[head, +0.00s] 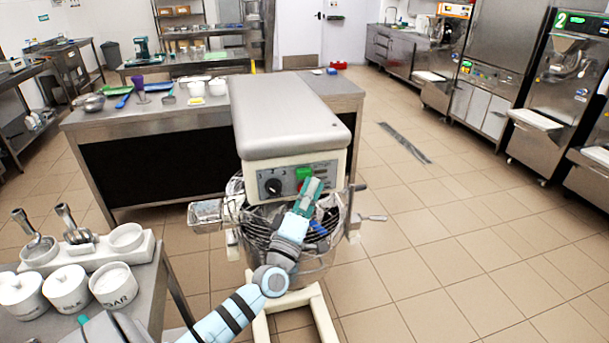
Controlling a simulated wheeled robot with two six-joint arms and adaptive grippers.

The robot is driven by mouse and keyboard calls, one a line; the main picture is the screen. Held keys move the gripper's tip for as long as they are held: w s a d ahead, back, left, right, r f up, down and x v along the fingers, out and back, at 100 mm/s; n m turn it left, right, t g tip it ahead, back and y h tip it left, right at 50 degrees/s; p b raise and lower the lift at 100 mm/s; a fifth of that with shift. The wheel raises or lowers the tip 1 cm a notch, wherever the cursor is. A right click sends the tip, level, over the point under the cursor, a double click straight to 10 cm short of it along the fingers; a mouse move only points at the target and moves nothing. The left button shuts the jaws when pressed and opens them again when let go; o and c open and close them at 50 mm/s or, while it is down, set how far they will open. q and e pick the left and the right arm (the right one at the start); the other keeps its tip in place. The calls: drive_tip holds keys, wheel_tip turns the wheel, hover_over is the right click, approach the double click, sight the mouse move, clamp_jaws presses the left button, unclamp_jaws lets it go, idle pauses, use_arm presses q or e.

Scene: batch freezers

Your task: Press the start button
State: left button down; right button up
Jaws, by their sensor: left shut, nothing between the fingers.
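A planetary mixer with a grey top (285,115) stands in the middle of the head view. Its front panel (325,169) carries a black dial (272,186) on the left and a green start button (303,174) right of the dial. My left gripper (310,186) is shut and empty, its tip at the green button and covering its lower part. I cannot tell whether the tip touches the button. The mixer's bowl and wire guard (258,228) are partly hidden behind my left arm. My right gripper is not in view.
A steel table (100,125) with bowls and utensils stands behind the mixer. A side table at the lower left holds white jars (66,290) and a scoop rack (95,252). Batch freezers (560,90) line the right wall. The tiled floor (430,250) right of the mixer is clear.

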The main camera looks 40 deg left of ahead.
use_arm(q)
drive_tip(key=shift+a, duration=0.1)
drive_tip(key=shift+w+a, duration=0.15)
drive_tip(key=shift+a, duration=0.1)
